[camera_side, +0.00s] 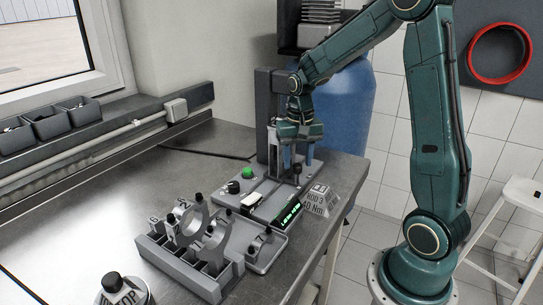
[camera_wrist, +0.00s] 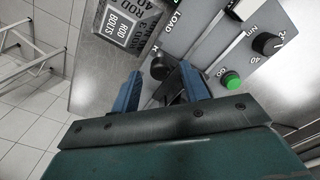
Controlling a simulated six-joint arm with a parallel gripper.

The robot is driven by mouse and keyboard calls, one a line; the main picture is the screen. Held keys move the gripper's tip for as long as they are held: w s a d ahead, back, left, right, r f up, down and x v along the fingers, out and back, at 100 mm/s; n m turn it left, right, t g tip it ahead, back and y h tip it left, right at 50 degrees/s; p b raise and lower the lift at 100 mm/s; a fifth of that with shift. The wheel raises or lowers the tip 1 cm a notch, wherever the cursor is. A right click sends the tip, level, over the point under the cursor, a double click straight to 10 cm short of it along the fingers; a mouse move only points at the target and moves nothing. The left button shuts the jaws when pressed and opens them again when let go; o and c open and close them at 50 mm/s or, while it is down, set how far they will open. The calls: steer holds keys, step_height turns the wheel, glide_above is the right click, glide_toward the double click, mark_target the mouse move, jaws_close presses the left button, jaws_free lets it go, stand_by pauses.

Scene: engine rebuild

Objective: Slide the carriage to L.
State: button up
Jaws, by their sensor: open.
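A grey bench device (camera_side: 222,200) carries a green button, a dial and a lit display. A small post with a black knob (camera_side: 297,168) stands at its back right; it may be the carriage's handle, but I cannot tell. In the wrist view the black knob (camera_wrist: 159,67) shows between the blue fingertips of my gripper (camera_wrist: 160,76). My gripper (camera_side: 298,160) is open, pointing down, with a finger on either side of the knob. Contact cannot be made out. The word LOAD shows on the panel; a mark L by itself is not readable.
A rod bolts box (camera_wrist: 133,25) stands close beside the device. The green button (camera_wrist: 232,81) and the dial (camera_wrist: 267,44) are near my gripper. A grey rack with rings (camera_side: 190,240) stands in front. A blue tank (camera_side: 343,115) is behind the bench.

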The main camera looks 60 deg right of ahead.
steer(key=shift+f, duration=0.5)
jaws_close()
steer(key=shift+d+r, duration=0.1)
steer(key=shift+d, duration=3.5)
jaws_free()
